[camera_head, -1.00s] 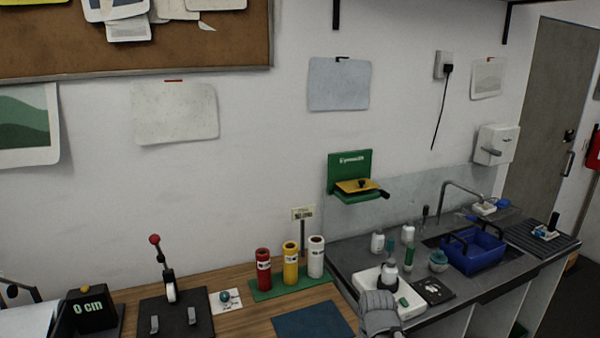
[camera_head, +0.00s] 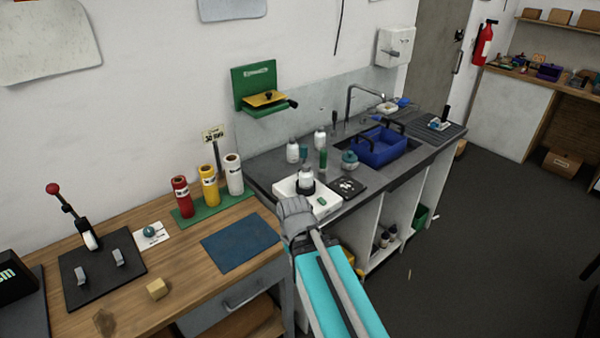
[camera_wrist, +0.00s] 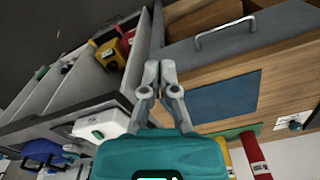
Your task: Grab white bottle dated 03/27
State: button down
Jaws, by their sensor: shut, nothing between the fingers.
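In the wrist view, my gripper (camera_wrist: 160,72) is shut and empty, in front of the bench and counter edge. In the head view my arm reaches up toward the front of the white tray. The bottles are not clear in the wrist view.
A green bottle (camera_head: 323,160) and a round teal-topped jar (camera_head: 349,161) stand near the bottles. A black scale-like pad (camera_head: 348,187) lies beside the tray. The blue basin (camera_head: 378,147) sits at the sink. Red, yellow and white tubes stand left; the blue mat (camera_head: 240,242) is bare.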

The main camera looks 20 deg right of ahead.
aim_at(306, 174)
jog(key=u, duration=0.75)
jog(key=i, duration=0.4)
jog(key=z, duration=0.65)
